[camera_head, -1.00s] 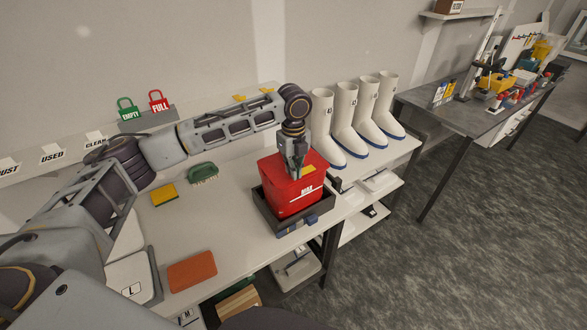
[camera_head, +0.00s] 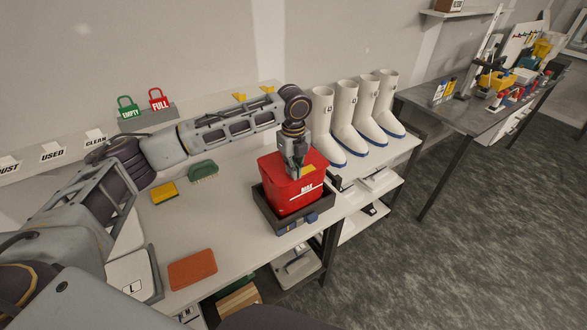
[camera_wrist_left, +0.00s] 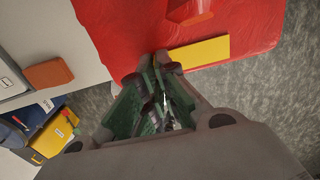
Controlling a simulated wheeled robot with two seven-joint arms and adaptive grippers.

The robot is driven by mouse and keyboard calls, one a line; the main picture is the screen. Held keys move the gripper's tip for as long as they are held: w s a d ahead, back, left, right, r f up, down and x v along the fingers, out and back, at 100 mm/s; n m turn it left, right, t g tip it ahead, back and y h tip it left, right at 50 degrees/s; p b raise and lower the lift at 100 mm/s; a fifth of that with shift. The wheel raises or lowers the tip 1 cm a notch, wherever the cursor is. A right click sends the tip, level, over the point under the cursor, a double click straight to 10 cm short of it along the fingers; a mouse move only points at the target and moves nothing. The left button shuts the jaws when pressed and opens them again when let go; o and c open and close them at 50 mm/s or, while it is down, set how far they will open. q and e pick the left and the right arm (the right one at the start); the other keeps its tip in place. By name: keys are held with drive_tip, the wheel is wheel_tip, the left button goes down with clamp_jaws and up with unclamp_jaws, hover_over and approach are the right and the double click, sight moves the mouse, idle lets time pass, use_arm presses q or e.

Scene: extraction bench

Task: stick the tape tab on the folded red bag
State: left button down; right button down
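The folded red bag (camera_head: 283,199) sits in a dark tray (camera_head: 262,208) on the bench, with a white label on its front. The yellow tape tab (camera_head: 308,169) lies flat on the red top, and it shows as a yellow strip in the left wrist view (camera_wrist_left: 199,53). My left gripper (camera_head: 294,175) points down at the bag's top, right beside the tab. Its fingertips (camera_wrist_left: 166,62) are together at the tab's near end. I see nothing clearly pinched between them; contact with the bag is hard to tell. My right gripper is not in view.
A green brush (camera_head: 203,171), a yellow sponge (camera_head: 163,193) and an orange block (camera_head: 192,270) lie on the bench left of the tray. White boots (camera_head: 347,135) stand behind right. Red and green tags (camera_head: 158,101) stand at the back. The bench between is clear.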

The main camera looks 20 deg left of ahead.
use_arm(q)
drive_tip(key=shift+f, duration=0.1)
drive_tip(key=c, duration=1.6)
unclamp_jaws()
drive_tip(key=shift+o, duration=0.2)
wheel_tip(320, 180, up, 12)
